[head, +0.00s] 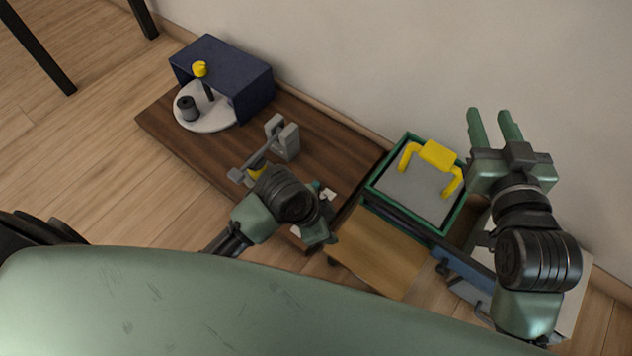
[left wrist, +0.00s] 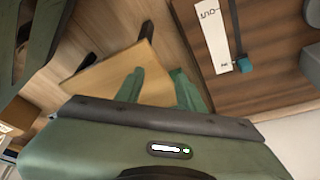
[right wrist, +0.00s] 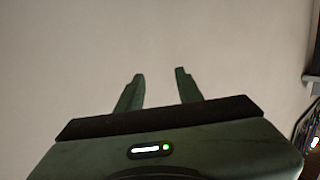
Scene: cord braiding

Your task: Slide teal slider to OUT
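The teal slider (left wrist: 244,66) is a small block at the lower end of a dark slot (left wrist: 235,28) in the brown wooden board, in the left wrist view. A white label strip (left wrist: 215,38) lies beside the slot, with lettering at both ends. The larger lettering is at the end away from the slider, but I cannot read it surely. My left gripper (left wrist: 157,80) is open and empty, to the left of the slider and apart from it. My right gripper (right wrist: 160,84) is open and empty, facing the bare wall.
The dark wooden board (head: 330,148) carries a grey bracket (head: 283,138), a white disc (head: 217,122) and a blue box (head: 225,66). A green-rimmed tray (head: 376,187) with a yellow handle (head: 438,153) stands to its right. A light wooden panel (head: 378,252) is below the tray.

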